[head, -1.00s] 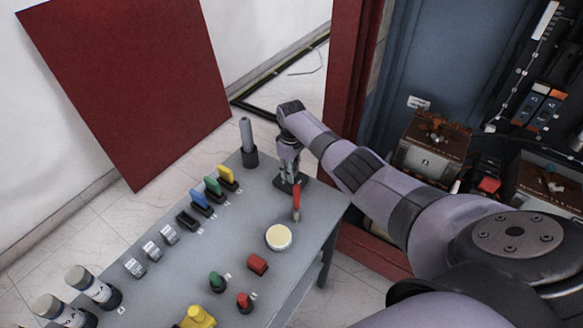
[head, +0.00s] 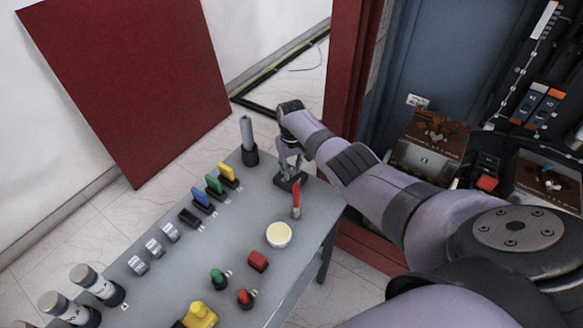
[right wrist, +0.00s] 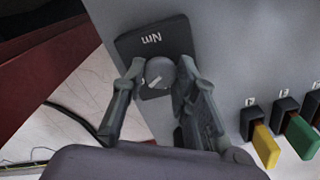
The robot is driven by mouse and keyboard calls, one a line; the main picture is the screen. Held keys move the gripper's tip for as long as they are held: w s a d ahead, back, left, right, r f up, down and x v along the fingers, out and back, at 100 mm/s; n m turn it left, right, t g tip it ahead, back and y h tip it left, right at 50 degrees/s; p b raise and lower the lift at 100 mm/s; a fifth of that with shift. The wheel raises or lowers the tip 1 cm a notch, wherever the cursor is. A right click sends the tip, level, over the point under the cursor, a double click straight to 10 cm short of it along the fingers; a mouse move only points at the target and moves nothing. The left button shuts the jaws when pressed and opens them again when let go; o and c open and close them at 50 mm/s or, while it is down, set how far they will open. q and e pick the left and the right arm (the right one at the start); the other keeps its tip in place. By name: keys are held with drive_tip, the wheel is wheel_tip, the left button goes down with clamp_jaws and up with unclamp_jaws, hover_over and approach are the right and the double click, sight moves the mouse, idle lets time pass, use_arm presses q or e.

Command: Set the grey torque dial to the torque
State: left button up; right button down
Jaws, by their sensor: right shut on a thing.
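The grey torque dial (right wrist: 159,72) is a round knob with a pale pointer mark, on a dark base plate (right wrist: 153,38) lettered "Nm", which appears upside down in the right wrist view. In the head view the base plate (head: 291,184) sits at the far corner of the grey table. My right gripper (right wrist: 160,76) is shut on the dial, one finger on each side of it. The gripper also shows in the head view (head: 290,168), pointing down at the plate. The scale value at the pointer is not readable. My left gripper is out of view.
A grey cylinder in a dark holder (head: 249,140) and a red-handled tool (head: 296,198) stand close to the dial. Yellow, green and blue pieces (head: 213,185), a cream disc (head: 279,235) and several other parts fill the table (head: 225,250). An open cabinet (head: 385,70) is right.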

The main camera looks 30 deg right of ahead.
sight(292, 171)
drive_tip(key=shift+w+r, duration=0.1)
drive_tip(key=c, duration=1.2)
unclamp_jaws()
drive_tip(key=shift+c, duration=0.2)
wheel_tip(292, 171, up, 12)
